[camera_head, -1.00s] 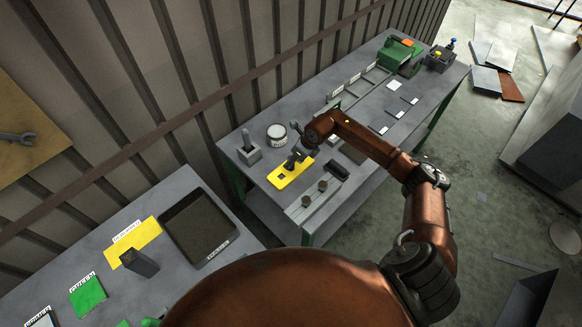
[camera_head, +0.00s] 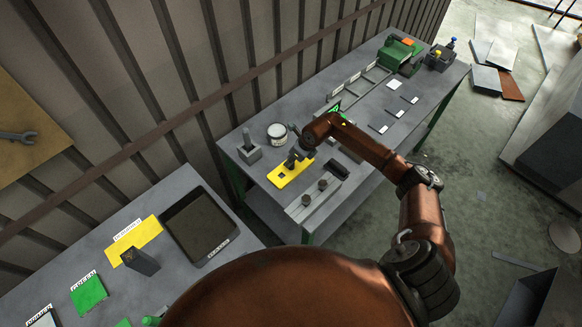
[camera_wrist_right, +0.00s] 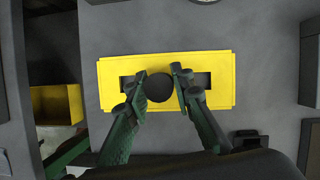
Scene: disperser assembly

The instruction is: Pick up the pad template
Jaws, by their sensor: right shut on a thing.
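The pad template appears to be the yellow plate (camera_head: 287,176) at the near part of the far grey workbench. In the right wrist view the yellow plate (camera_wrist_right: 160,57) lies flat, with dark cut-outs and a dark round knob (camera_wrist_right: 160,88) at its middle. My right gripper (camera_head: 293,163) is down at the plate. In the right wrist view my right gripper (camera_wrist_right: 160,86) has its two fingers closed on either side of the knob. It cannot be told whether the plate is clear of the bench. My left gripper is not in view.
A white round tin (camera_head: 277,132) and a grey block with a handle (camera_head: 249,152) stand behind the plate. A rail with two dark knobs (camera_head: 312,199) lies in front. A green machine (camera_head: 398,54) is at the far end. A nearer table holds a dark tray (camera_head: 199,228).

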